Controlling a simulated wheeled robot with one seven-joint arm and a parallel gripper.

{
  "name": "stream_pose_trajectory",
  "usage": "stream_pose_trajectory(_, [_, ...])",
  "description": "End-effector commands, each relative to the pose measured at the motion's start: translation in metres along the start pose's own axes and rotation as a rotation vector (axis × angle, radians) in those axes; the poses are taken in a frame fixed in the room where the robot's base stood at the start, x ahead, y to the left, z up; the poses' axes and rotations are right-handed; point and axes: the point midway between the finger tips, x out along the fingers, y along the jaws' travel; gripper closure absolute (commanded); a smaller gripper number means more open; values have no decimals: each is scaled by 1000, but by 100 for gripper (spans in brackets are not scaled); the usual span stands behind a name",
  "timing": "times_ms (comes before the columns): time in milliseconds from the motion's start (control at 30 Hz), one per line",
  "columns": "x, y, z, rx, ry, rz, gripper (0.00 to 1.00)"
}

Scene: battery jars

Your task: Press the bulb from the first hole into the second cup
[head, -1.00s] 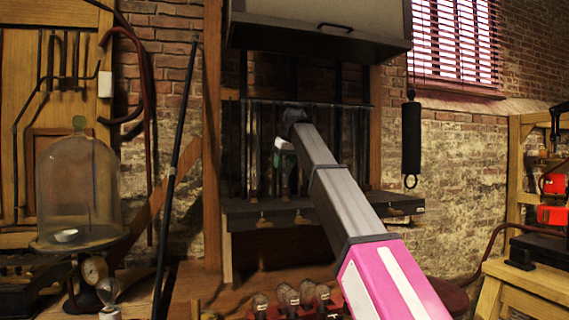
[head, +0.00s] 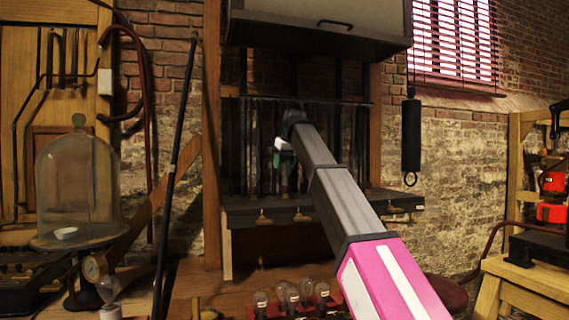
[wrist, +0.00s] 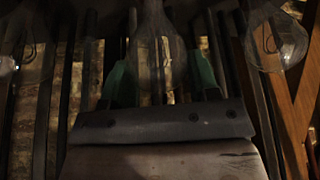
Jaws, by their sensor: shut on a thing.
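My gripper (head: 285,158) is at the end of my outstretched arm, in front of the dark recess above the shelf. In the wrist view its green-tipped fingers (wrist: 158,85) are on either side of a clear glass bulb (wrist: 155,45), and the gripper is shut on it. The held bulb cannot be made out in the head view. Other bulbs show at the right (wrist: 277,38) and left (wrist: 20,48) edges of the wrist view. A red rack (head: 270,312) with several bulbs (head: 292,293) stands at the bottom of the head view. I cannot make out which cup is the second.
A dark shelf (head: 240,212) runs below the recess, with small brass fittings (head: 263,218) on its front. A cabinet (head: 318,22) hangs above. A glass bell jar (head: 78,185) stands at left. A black cylinder (head: 411,140) hangs at right. A wooden bench (head: 535,285) is at lower right.

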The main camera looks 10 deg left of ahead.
Motion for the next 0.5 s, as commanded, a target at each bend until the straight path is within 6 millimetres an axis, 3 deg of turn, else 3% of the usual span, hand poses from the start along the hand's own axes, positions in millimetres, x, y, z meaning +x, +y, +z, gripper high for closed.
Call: stream_pose_trajectory(500, [4, 0, 2, 0, 0, 0, 73])
